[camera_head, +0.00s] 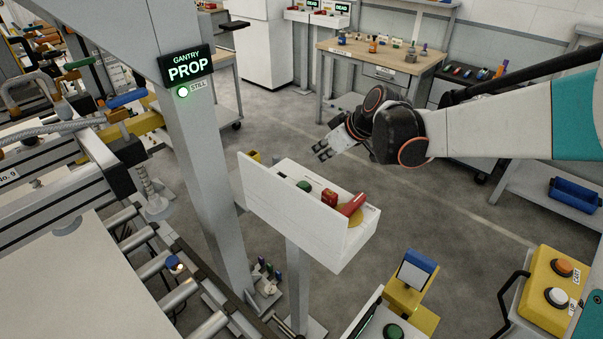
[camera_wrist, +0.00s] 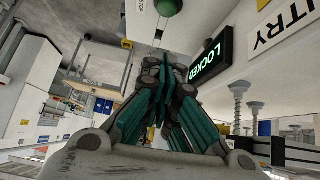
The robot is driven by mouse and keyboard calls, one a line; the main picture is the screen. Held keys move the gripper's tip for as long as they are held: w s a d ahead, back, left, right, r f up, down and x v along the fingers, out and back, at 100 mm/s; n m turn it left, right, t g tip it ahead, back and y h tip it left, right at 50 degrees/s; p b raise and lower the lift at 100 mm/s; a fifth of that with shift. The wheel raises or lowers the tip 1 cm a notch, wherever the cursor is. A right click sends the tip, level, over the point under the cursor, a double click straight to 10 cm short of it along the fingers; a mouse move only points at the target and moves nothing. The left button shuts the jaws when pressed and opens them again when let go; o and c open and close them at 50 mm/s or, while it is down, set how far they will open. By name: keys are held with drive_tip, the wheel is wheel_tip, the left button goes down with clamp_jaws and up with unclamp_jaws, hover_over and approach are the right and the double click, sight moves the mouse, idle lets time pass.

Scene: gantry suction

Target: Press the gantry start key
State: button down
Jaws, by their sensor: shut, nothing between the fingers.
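A white control box (camera_head: 310,230) stands on a post in the head view. It carries a green key (camera_head: 304,186), a red block-shaped control (camera_head: 330,197) and a red lever (camera_head: 352,205) over a yellow disc. Which control is the start key I cannot read there. My gripper (camera_head: 323,150) is behind and above the box, apart from it. In the wrist view my gripper (camera_wrist: 168,78) has its fingers together and empty. A green round button (camera_wrist: 168,7) shows beyond them at the top edge, apart from the fingertips.
A display reading PROP (camera_head: 187,66) hangs on the grey gantry post (camera_head: 205,160) left of the box. A LOCKED display (camera_wrist: 207,58) shows in the wrist view. A yellow button box (camera_head: 545,300) stands at lower right. Open floor lies behind the control box.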

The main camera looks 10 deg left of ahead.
drive_tip(key=b, duration=0.2)
hover_over(304, 185)
wheel_tip(304, 185, down, 8)
drive_tip(key=shift+a+r, duration=0.15)
drive_tip(key=shift+r, duration=0.05)
wheel_tip(304, 185, down, 2)
drive_tip(key=shift+w+f+b, duration=0.1)
drive_tip(key=shift+f+b, duration=0.15)
drive_tip(key=shift+b, duration=0.05)
drive_tip(key=shift+f, duration=0.8)
